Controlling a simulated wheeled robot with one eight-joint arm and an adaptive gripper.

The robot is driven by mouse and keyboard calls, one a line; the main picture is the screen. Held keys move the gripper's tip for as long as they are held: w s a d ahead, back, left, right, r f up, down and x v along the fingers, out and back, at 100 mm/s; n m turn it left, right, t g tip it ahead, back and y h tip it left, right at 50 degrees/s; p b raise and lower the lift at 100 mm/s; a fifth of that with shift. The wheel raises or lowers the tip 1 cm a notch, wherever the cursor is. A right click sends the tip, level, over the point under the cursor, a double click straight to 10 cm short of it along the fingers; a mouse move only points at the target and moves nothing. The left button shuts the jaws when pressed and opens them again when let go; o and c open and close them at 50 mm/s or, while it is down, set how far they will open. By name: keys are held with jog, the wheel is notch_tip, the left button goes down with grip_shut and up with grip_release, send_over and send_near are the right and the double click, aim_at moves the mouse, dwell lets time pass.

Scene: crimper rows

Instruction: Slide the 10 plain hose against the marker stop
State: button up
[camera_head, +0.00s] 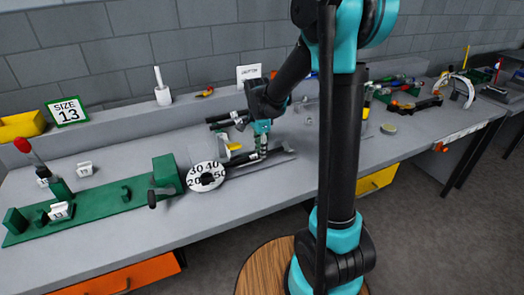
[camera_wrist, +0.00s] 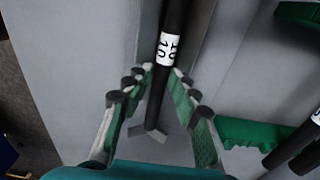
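A black hose (camera_wrist: 157,95) with a white band marked 10 lies along a grey channel in the wrist view. My gripper (camera_wrist: 157,78) has its two green-padded fingers apart, one on each side of the hose below the band; contact is not clear. The hose's near end is by a pale angled piece (camera_wrist: 170,145); I cannot tell whether they touch. In the head view my gripper (camera_head: 263,152) reaches down over the hose in the channel (camera_head: 285,156), beside a white dial (camera_head: 206,176). I cannot identify the marker stop with certainty.
Other dark hoses lie in a green rack (camera_wrist: 250,132) to the right in the wrist view. A green fixture (camera_head: 110,206) with a red-knobbed lever (camera_head: 22,145) and a SIZE 13 sign (camera_head: 67,111) stand left on the bench. The front bench strip (camera_head: 255,200) is clear.

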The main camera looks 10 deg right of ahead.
jog(key=shift+s+a, duration=0.25)
jog(key=shift+a, duration=0.3)
jog(key=shift+s+a, duration=0.25)
jog(key=shift+a, duration=0.25)
notch_tip(320, 180, up, 12)
jog(key=w+d, duration=0.1)
jog(key=shift+d, duration=0.3)
